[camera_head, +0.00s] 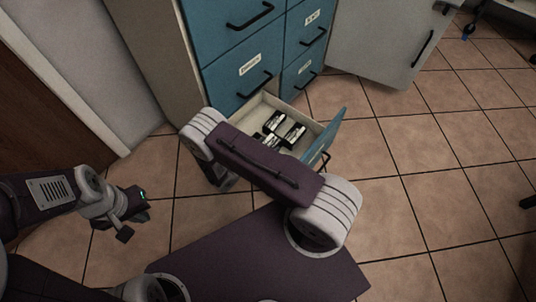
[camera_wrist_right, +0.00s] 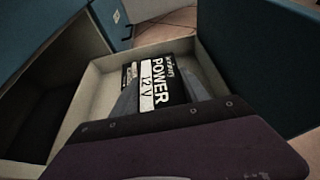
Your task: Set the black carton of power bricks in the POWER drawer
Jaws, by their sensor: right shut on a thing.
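A black carton (camera_wrist_right: 165,85) with a white label reading POWER 12 V shows in the right wrist view. My right gripper (camera_wrist_right: 162,96) is shut on it, with a grey finger on each side. The carton is over or inside an open, pale-walled drawer (camera_wrist_right: 209,68); I cannot tell whether it touches the floor. In the head view the open drawer (camera_head: 258,104) holds several black, white-labelled items (camera_head: 293,133). My right forearm hides part of the drawer and my right fingertips there. The drawer's own label is not visible. My left gripper (camera_head: 136,212) is far left, above the floor, apparently empty.
Blue closed drawers (camera_head: 241,75) rise behind the open one. Its blue front (camera_head: 325,140) stands at the right. A grey cabinet door (camera_head: 385,45) stands open at the back right. The tiled floor (camera_head: 430,160) on the right is mostly clear.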

